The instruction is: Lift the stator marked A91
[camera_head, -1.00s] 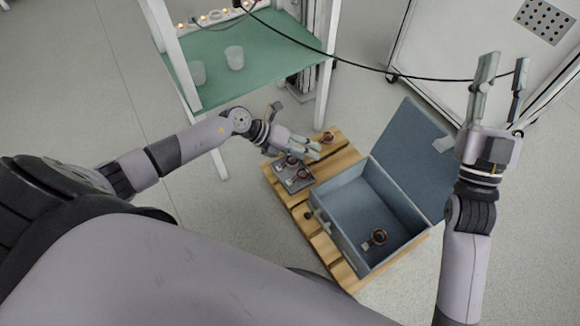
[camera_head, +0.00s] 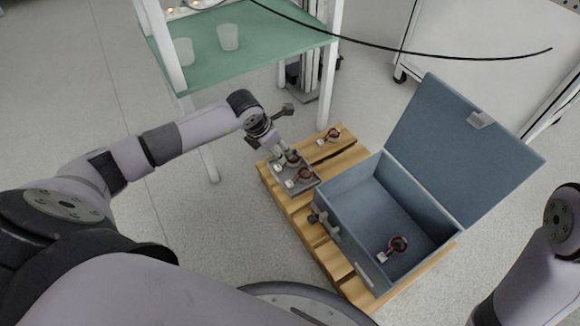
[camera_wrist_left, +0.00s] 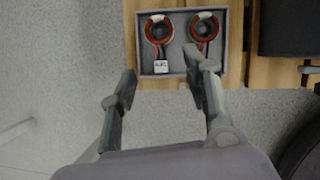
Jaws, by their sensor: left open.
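A small grey tray (camera_head: 314,186) on the wooden pallet holds two red-brown ring-shaped stators with pale tags. They are the stator (camera_head: 292,159) nearer my gripper and the stator (camera_head: 304,175) in front of it. In the left wrist view, the left stator (camera_wrist_left: 158,29) has a white tag (camera_wrist_left: 161,66) with dark print, too blurred to read surely. The right stator (camera_wrist_left: 204,27) has its tag hidden behind a finger. My left gripper (camera_wrist_left: 163,68) is open and empty, its fingers at the tray's near side. My right gripper is out of view.
Another stator (camera_head: 332,134) lies on the pallet (camera_head: 348,156) behind the tray. An open blue-grey case (camera_head: 345,190) with a raised lid (camera_head: 465,140) holds another stator (camera_head: 397,245). A green shelf (camera_head: 265,55) with two cups stands behind.

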